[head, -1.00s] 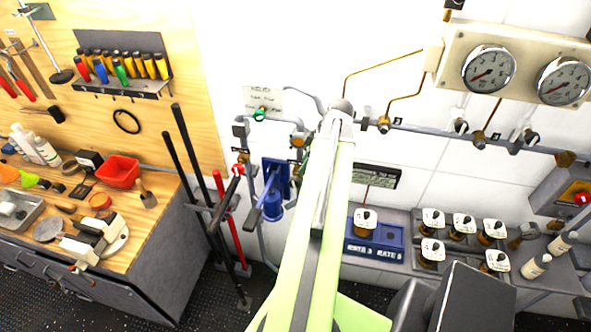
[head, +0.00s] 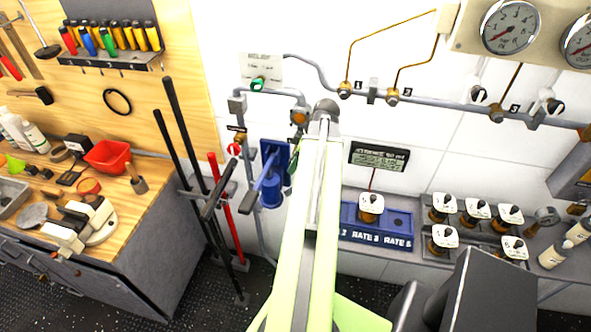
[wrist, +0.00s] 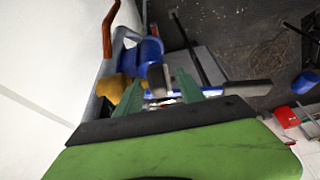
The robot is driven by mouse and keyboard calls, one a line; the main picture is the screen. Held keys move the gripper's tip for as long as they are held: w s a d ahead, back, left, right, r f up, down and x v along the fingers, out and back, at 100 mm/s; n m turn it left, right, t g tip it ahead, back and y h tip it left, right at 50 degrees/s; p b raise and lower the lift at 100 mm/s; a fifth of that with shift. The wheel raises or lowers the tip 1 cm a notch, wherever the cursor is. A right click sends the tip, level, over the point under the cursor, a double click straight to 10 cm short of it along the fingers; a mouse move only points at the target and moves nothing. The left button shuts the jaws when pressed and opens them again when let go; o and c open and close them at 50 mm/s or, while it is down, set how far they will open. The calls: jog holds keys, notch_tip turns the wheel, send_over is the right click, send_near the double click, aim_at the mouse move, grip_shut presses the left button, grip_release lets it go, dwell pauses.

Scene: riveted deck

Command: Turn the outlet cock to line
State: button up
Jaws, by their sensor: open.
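No fitting can be read as the outlet cock. Left of my arm, the head view shows a small brass fitting with a red knob (head: 234,149) and a dark tag above it. A blue hand pump (head: 272,185) with a long lever stands beside it. An orange-brown round fitting (head: 299,117) is on the pipe above. The arm's end in the head view hides my gripper. In the wrist view my gripper (wrist: 160,93) has its two green fingers apart, with nothing clearly held. Beyond them are a blue cylinder (wrist: 150,52), a yellow-brown body (wrist: 112,88) and an orange-red lever (wrist: 107,30).
A green knob (head: 258,84) sits by the RELIEF label (head: 262,68). Gauges (head: 510,27) and a valved pipe line the wall at right. A blue rate tray (head: 375,239) and several capped jars stand below. Long bars (head: 188,140) lean by the workbench (head: 150,215).

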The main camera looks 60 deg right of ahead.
jog(key=shift+c, duration=0.4)
grip_shut()
jog(key=shift+s+f+t+b, duration=0.15)
jog(key=shift+f+t+b, duration=0.2)
jog(key=shift+t+b, duration=0.35)
jog(key=shift+t+y+b, duration=0.3)
jog(key=shift+t+b, duration=0.1)
jog(key=shift+b, duration=0.25)
jog(key=shift+r+t, duration=0.25)
jog(key=shift+t, duration=0.05)
jog(key=shift+o, duration=0.4)
grip_release()
jog(key=shift+r, duration=0.1)
